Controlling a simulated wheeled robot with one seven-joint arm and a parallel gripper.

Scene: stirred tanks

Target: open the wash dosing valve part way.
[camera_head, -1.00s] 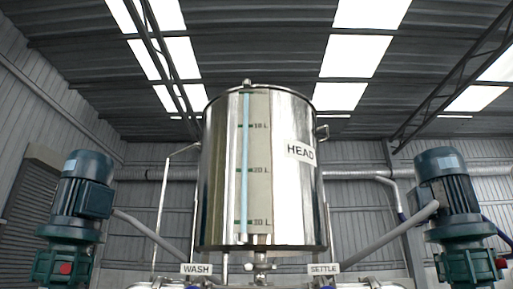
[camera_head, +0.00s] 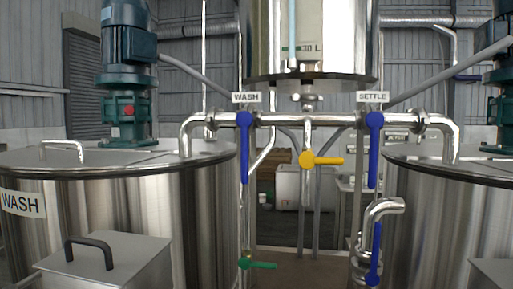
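The wash dosing valve has a blue lever handle (camera_head: 245,148) that hangs straight down, under the WASH label (camera_head: 246,97) on the horizontal steel pipe. The pipe runs left from it and bends down into the lid of the tank labelled WASH (camera_head: 120,205). A matching blue lever (camera_head: 375,150) hangs down under the SETTLE label (camera_head: 373,97) on the right. Between them a yellow lever (camera_head: 322,160) points right. My gripper is not in view.
The steel head tank (camera_head: 345,40) stands above the pipe. Lower down are a green lever (camera_head: 260,265) and another blue lever (camera_head: 375,252). A box with a black handle (camera_head: 105,265) stands at front left. The right tank (camera_head: 440,215) flanks the gap between the tanks.

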